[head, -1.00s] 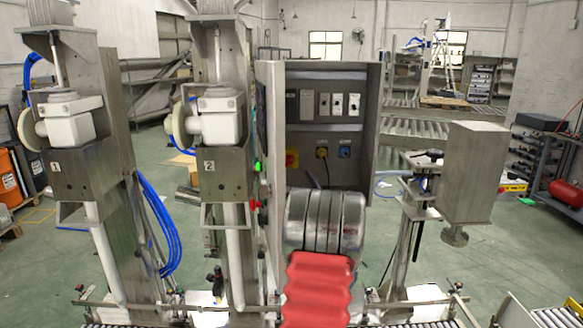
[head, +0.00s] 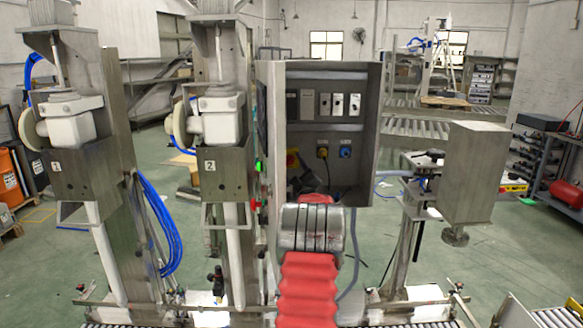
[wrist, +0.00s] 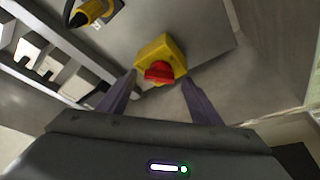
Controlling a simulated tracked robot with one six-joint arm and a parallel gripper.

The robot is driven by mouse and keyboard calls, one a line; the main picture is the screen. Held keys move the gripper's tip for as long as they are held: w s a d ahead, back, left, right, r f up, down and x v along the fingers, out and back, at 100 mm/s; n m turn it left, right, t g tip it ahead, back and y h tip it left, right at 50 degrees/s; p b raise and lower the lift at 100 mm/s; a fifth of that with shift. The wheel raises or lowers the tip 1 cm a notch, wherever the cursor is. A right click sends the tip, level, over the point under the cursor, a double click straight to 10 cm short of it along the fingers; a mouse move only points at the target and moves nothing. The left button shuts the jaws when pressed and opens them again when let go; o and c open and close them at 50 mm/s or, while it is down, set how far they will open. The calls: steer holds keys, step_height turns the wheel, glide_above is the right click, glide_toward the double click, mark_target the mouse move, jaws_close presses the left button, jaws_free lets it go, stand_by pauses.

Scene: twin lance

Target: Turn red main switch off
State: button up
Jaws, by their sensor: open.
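The red main switch (wrist: 159,72) is a red knob on a yellow square base (wrist: 160,52), mounted on the grey panel of the electrical cabinet. In the wrist view my gripper (wrist: 154,82) is open, with one finger on each side of the switch and the knob between them. I cannot tell whether the fingers touch it. In the head view the yellow base (head: 292,160) shows at the lower left inside the cabinet (head: 372,130), partly hidden. My red and metal arm covers the area below it, and my fingers are hard to see there.
A yellow plug (head: 322,152) and a blue socket (head: 345,152) sit right of the switch on the same panel. Several white switches (head: 340,104) are above. The cabinet's side walls bound the space. Filling column 2 (head: 223,172) stands close on the left.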

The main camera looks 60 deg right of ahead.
steer(key=shift+w+d+r, duration=0.1)
steer(key=shift+w+d, duration=0.1)
steer(key=c, duration=1.1)
